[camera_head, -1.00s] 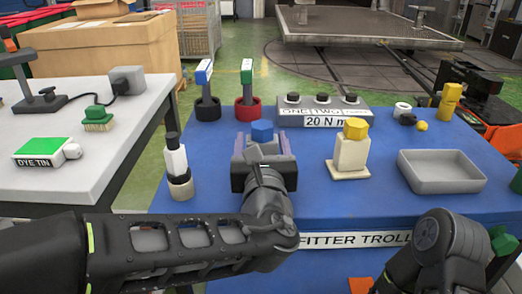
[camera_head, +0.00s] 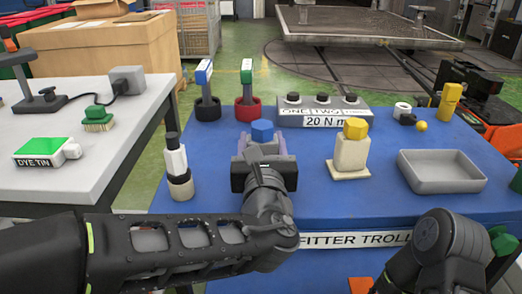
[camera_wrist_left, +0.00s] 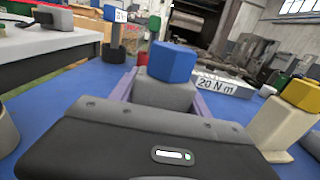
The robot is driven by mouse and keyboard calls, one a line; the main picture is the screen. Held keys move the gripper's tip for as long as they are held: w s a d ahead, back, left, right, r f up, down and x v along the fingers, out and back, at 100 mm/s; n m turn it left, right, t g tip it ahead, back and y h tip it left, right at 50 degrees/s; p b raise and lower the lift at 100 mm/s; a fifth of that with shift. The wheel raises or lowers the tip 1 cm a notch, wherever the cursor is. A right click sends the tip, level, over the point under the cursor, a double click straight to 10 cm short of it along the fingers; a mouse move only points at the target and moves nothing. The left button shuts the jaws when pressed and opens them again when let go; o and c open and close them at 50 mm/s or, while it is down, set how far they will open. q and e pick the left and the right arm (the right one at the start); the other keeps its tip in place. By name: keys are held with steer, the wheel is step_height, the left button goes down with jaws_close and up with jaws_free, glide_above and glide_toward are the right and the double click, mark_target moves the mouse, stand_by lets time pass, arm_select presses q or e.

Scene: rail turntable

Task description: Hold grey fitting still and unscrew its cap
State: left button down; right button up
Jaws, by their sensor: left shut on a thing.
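The grey fitting (camera_head: 268,149) stands upright on the blue trolley top with a blue hexagonal cap (camera_head: 262,131) on it. In the left wrist view the grey body (camera_wrist_left: 163,95) shows under the blue cap (camera_wrist_left: 171,62), and its lower part is hidden by my gripper. My left gripper (camera_head: 264,147) is shut on the grey body, with a pale purple finger on either side, below the cap. My right arm shows at the lower right of the head view, but its gripper is out of view.
A cream fitting with a yellow cap (camera_head: 351,150) stands to the right, near an empty grey tray (camera_head: 442,171). A white-and-black bottle (camera_head: 177,165) stands left. Behind are two holders with handled tools and a labelled grey block (camera_head: 322,108).

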arm_select(q)
steer(key=shift+c, duration=2.2)
jaws_free()
steer(key=s, duration=1.2)
steer(key=shift+d, duration=0.25)
steer(key=w+p, duration=0.1)
steer(key=p, duration=0.3)
steer(key=shift+r, duration=0.1)
steer(key=shift+w+f, duration=0.1)
steer(key=shift+f, duration=0.25)
